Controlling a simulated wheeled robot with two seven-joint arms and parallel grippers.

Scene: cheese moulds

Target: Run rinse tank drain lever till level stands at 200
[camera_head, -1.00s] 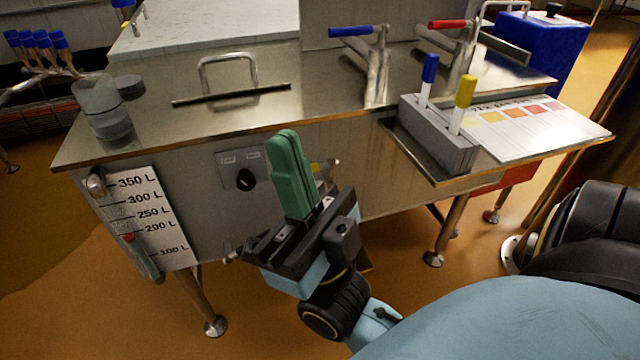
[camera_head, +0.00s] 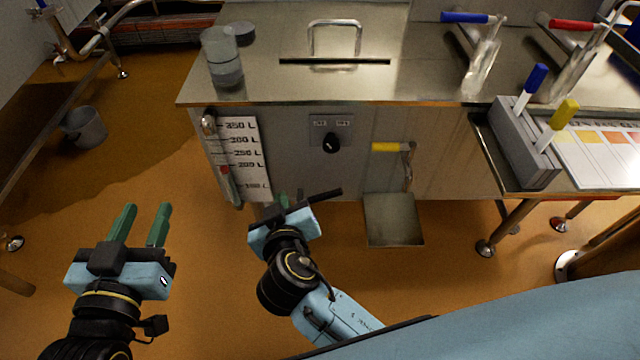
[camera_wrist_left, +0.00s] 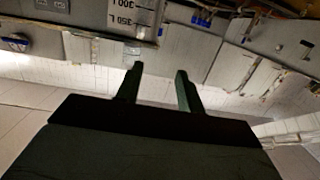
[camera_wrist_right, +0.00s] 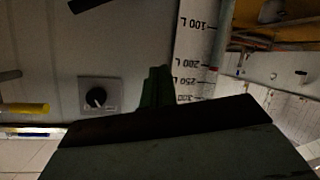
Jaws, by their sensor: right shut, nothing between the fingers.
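The steel rinse tank (camera_head: 290,185) carries a white level scale (camera_head: 247,150) with a gauge tube and a red marker (camera_head: 225,169) near 200 L. The scale also shows in the right wrist view (camera_wrist_right: 195,55). The liquid level is too small to read. A dark bar (camera_head: 325,193), possibly the drain lever, shows behind my right gripper (camera_head: 291,198), low on the tank front; its pivot is hidden. My right gripper is shut and empty; I cannot tell whether it touches the bar. My left gripper (camera_head: 141,212) is open and empty over the floor, left of the tank.
A black knob (camera_head: 331,143) and a yellow-handled lever (camera_head: 392,147) are on the tank front. A steel plate (camera_head: 394,220) is below the yellow lever. Blue (camera_head: 470,17) and red (camera_head: 575,25) levers stand on top. A bucket (camera_head: 84,128) sits on the floor at left.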

